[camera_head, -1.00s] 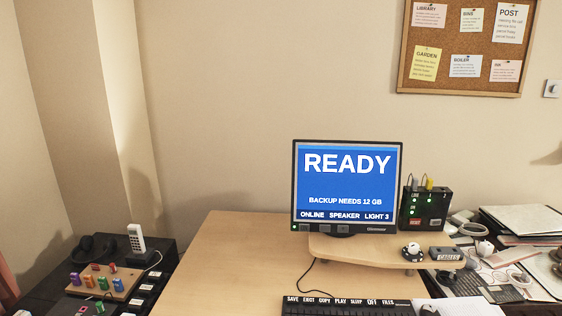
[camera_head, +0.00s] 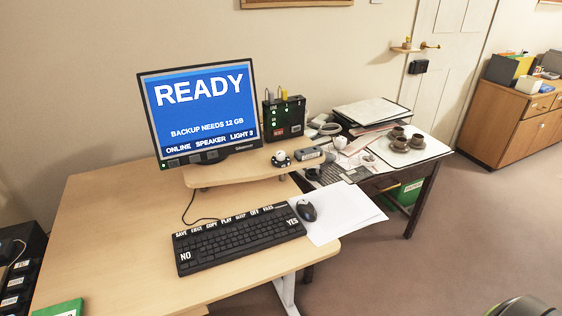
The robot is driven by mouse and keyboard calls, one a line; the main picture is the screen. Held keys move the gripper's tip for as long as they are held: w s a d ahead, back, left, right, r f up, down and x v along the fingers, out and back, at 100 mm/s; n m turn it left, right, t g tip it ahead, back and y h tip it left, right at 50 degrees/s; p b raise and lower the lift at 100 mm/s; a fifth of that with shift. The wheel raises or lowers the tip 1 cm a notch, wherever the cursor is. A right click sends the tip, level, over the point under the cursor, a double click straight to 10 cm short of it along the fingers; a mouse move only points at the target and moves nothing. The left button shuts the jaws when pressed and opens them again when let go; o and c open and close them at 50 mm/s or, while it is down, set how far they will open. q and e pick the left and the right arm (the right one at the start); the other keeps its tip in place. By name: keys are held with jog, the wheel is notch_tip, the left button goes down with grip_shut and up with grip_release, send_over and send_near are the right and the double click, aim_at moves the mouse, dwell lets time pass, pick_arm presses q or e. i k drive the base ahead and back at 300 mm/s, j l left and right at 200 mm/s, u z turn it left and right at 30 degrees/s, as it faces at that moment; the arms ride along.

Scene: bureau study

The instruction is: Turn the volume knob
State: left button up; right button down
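A small round black-and-white knob-like thing (camera_head: 281,158) sits on the front right of the wooden monitor riser (camera_head: 235,172). It may be the volume knob; its markings are too small to read. The monitor (camera_head: 200,105) reads READY, BACKUP NEEDS 12 GB, and ONLINE, SPEAKER, LIGHT 3 along the bottom. Neither of my grippers shows in the view, and nothing touches the knob.
A black keyboard (camera_head: 238,241) lies in front of the riser, with a mouse (camera_head: 306,210) on white paper (camera_head: 338,222) to its right. A black box with green lights (camera_head: 284,118) stands behind the knob. A cluttered dark desk adjoins at right. Bare desktop (camera_head: 105,225) lies left.

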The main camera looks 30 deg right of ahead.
aim_at(280, 155)
jog(key=z, duration=1.2)
